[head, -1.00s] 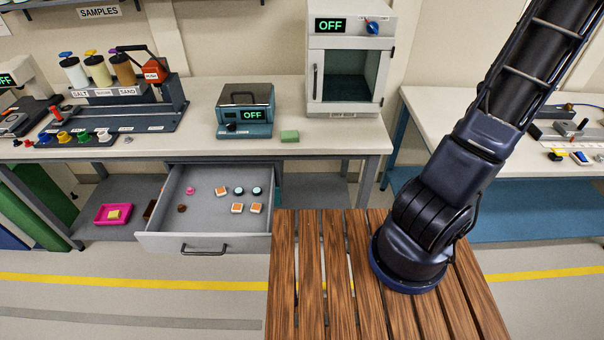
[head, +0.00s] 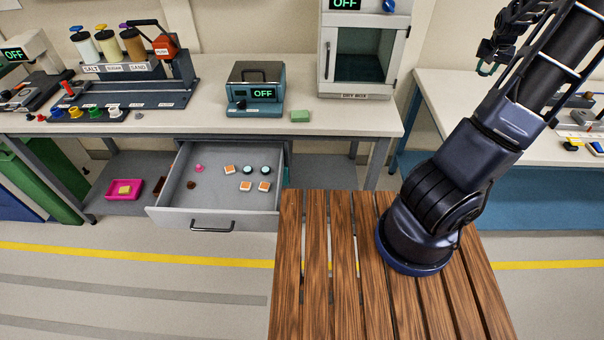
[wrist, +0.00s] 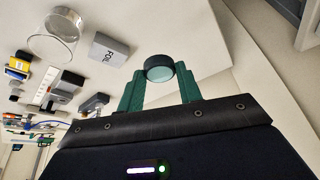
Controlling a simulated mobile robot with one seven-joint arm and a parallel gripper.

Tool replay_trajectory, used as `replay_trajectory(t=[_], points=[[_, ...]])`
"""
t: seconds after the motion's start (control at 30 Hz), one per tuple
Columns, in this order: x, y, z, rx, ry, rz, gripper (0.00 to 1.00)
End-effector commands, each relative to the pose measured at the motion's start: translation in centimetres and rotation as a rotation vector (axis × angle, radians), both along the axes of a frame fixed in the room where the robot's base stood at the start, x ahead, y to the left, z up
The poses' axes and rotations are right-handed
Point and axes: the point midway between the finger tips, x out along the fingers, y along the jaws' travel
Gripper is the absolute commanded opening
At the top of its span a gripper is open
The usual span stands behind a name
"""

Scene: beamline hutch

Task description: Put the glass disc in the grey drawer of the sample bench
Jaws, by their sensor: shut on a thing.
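My gripper (wrist: 160,85) has green fingers, shut on a small round glass disc (wrist: 159,69) with a dark rim and pale teal face. The disc is held up in the wrist view, clear of the surfaces behind it. In the head view the grey drawer (head: 214,220) of the sample bench (head: 300,122) is pulled open. It holds several orange-and-white squares (head: 246,186), two dark-rimmed teal discs (head: 265,170), a pink piece (head: 199,168) and a brown piece (head: 191,185). The held disc cannot be made out in the head view.
A slatted wooden surface (head: 345,290) lies in front, right of the drawer. A pink tray (head: 110,193) is on the shelf below.

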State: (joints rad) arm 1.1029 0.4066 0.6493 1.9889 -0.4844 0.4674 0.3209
Motion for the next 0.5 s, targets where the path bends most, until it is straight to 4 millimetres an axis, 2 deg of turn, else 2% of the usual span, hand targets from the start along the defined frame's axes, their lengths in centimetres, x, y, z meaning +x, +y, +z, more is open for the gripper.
replay_trajectory(t=[0.03, 0.2, 0.37, 0.5], points=[[1.8, 1.1, 1.3, 0.0, -0.003, 0.046, 0.14], [6.6, 4.9, 5.2, 0.0, -0.004, 0.207, 0.14], [10.5, 9.1, 9.1, -0.002, -0.005, 0.364, 0.14], [13.2, 13.2, 12.6, 0.0, -0.004, 0.508, 0.14]])
